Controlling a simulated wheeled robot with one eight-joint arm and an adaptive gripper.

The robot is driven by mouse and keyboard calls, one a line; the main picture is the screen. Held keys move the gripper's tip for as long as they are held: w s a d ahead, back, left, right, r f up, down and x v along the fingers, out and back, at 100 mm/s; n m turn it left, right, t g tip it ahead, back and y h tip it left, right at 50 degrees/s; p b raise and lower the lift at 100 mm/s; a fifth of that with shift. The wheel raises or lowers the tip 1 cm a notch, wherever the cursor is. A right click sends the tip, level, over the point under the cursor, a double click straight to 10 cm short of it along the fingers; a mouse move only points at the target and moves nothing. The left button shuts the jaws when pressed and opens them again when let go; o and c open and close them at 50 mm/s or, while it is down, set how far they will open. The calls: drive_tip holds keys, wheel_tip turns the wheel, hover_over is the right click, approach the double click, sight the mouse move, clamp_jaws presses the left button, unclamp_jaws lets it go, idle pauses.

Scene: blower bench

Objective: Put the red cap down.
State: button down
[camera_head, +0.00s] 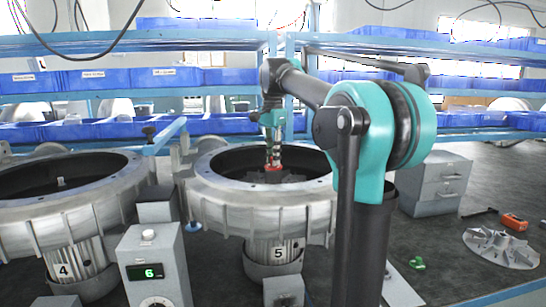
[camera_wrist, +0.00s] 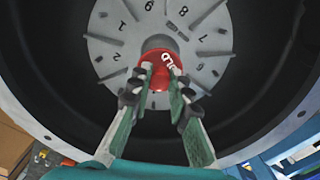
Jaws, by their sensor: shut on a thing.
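The red cap (camera_wrist: 155,70) is between the fingertips of my gripper (camera_wrist: 160,82) in the wrist view. White marks show on the cap. In the head view the cap (camera_head: 274,168) is a small red patch under my gripper (camera_head: 272,160), inside the mouth of the blower housing marked 5 (camera_head: 210,196). My gripper is shut on the cap. Behind the cap lies a grey numbered disc (camera_wrist: 105,48) with a dark centre hole, which the cap partly covers. I cannot tell whether the cap touches the disc.
The housing's dark inner wall (camera_wrist: 258,75) surrounds my gripper. A second housing marked 4 (camera_head: 95,215) stands at the left. A grey box with a green 6 display (camera_head: 155,262) is in front. A finned grey wheel (camera_head: 500,247) and an orange tool (camera_head: 514,222) lie at the right.

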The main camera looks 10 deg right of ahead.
drive_tip(key=shift+f, duration=0.15)
drive_tip(key=c, duration=1.4)
unclamp_jaws()
wheel_tip(320, 180, up, 12)
drive_tip(key=shift+r, duration=0.2)
